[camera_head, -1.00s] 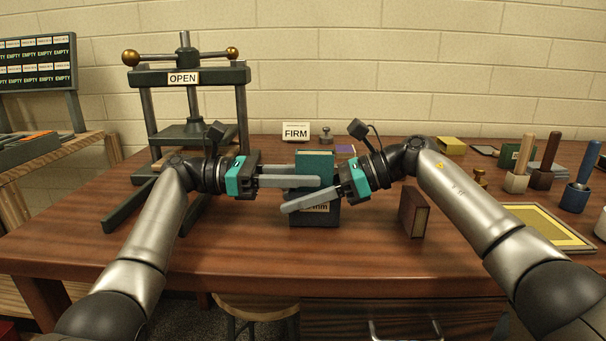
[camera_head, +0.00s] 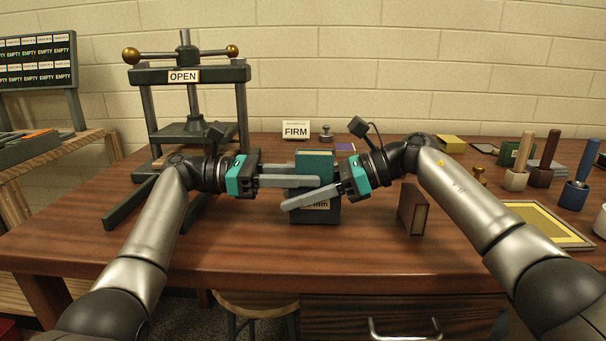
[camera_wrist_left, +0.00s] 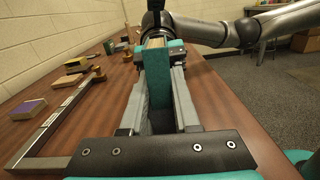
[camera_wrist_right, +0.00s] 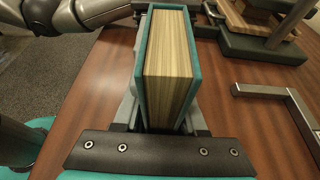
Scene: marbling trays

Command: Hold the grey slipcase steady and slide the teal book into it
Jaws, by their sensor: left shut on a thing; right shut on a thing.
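The grey slipcase (camera_head: 302,217) stands upright at the middle of the table, with a pale label on its front. The teal book (camera_head: 314,161) stands upright above it, in line with it. Fingers cover the join, so I cannot tell how deep the book sits. The right wrist view shows the book's cream page edges (camera_wrist_right: 170,60) between the fingers. The book also shows in the left wrist view (camera_wrist_left: 155,72).
A brown book (camera_head: 413,209) stands close on the right. A press (camera_head: 189,76) with an OPEN sign stands at the left. A FIRM card (camera_head: 296,131) and small weight (camera_head: 326,135) are behind. Handled tools and a yellow framed tray (camera_head: 548,225) lie at right. The front table is clear.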

